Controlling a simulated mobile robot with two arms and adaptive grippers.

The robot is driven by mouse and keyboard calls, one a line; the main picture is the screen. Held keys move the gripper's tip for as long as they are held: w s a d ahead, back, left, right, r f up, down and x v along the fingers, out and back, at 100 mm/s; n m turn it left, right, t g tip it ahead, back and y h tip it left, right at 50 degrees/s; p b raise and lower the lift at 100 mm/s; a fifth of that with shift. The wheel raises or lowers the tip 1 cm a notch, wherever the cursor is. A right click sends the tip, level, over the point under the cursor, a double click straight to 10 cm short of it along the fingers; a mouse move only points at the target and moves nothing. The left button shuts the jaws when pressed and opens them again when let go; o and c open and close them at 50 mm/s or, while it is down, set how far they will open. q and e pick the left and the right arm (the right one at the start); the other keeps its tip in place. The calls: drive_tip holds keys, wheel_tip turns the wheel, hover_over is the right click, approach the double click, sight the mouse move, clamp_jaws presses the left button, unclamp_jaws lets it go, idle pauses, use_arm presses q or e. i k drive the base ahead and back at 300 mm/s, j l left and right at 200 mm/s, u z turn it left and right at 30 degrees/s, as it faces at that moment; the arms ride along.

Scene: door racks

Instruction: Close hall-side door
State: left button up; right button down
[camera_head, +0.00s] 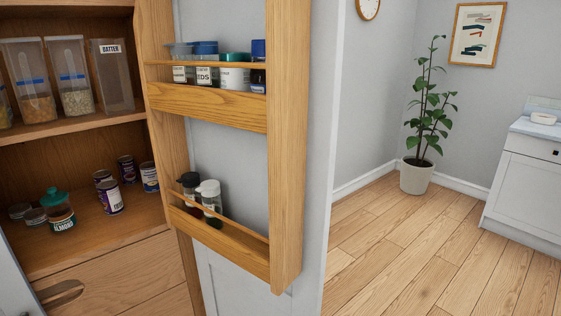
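A pantry door (228,160) stands open in the middle of the view, with its inner face towards me. A wooden rack (287,150) is fixed to that face. Its upper shelf (205,106) holds several small jars and tubs, and its lower shelf (220,240) holds two bottles (210,199). The hall lies to the right of the door. A pale panel at the lower left edge (14,285) may be part of another door; I cannot tell. Neither of my grippers is in view. The door's handle is hidden.
The wooden pantry (110,232) at left holds clear containers (70,75), cans (108,193) and a jar (58,210). A potted plant (417,176) stands in the far corner. A white cabinet (528,185) is at right. The floor (400,255) between is clear.

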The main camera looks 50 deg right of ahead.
sight(271, 155)
drive_tip(key=l+u, duration=0.15)
drive_tip(key=l, duration=0.35)
drive_tip(key=k+l+u, duration=0.1)
drive_tip(key=l, duration=0.4)
drive_tip(key=l+u, duration=0.15)
drive_tip(key=l, duration=0.4)
drive_tip(key=k+l+u, duration=0.1)
drive_tip(key=l, duration=0.35)
drive_tip(key=k+l+u, duration=0.15)
drive_tip(key=l, duration=0.35)
drive_tip(key=i+l, duration=0.1)
drive_tip(key=l, duration=0.65)
